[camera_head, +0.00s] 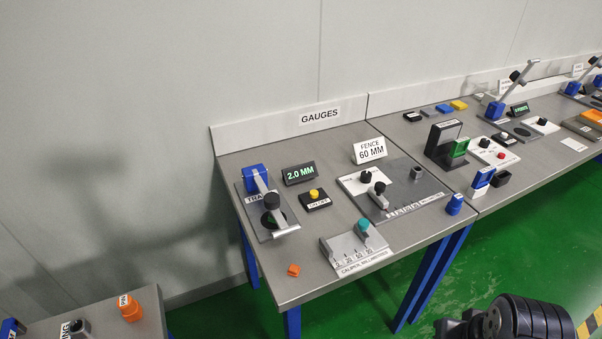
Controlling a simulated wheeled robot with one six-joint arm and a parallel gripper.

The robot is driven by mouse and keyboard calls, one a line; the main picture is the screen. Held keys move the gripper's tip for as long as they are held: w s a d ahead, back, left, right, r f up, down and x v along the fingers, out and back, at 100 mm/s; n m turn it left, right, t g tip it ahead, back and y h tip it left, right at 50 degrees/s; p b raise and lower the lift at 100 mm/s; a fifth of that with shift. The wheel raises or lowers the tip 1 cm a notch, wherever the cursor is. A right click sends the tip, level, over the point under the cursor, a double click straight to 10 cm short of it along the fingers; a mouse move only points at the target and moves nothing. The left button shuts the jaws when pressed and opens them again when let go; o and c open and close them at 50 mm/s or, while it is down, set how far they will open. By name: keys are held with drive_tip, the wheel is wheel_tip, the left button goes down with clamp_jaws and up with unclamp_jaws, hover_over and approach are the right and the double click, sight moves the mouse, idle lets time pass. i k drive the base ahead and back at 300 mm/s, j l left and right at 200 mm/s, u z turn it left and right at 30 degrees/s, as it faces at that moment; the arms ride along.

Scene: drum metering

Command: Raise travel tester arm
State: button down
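The travel tester stands at the left end of the near bench, under the "GAUGES" sign. It has a grey base plate (252,216) with a partly hidden label starting "TRA" and a blue block (256,176) at the back. Its grey arm (279,221) comes forward from the block, low over the plate and a dark round pad. A black knob (271,201) sits on the arm. Whether the arm touches the pad is unclear. Black parts of my own arm show at the bottom right, well away from the tester. My gripper's fingertips are not visible.
Right of the tester are a display reading 2.0 MM (299,173) and a black box with a yellow button (315,199). A caliper block (355,249), an orange piece (293,270) and a fence plate (405,189) share the bench. Green floor lies in front.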

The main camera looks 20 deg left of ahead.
sight(272, 199)
drive_tip(key=u, duration=1.4)
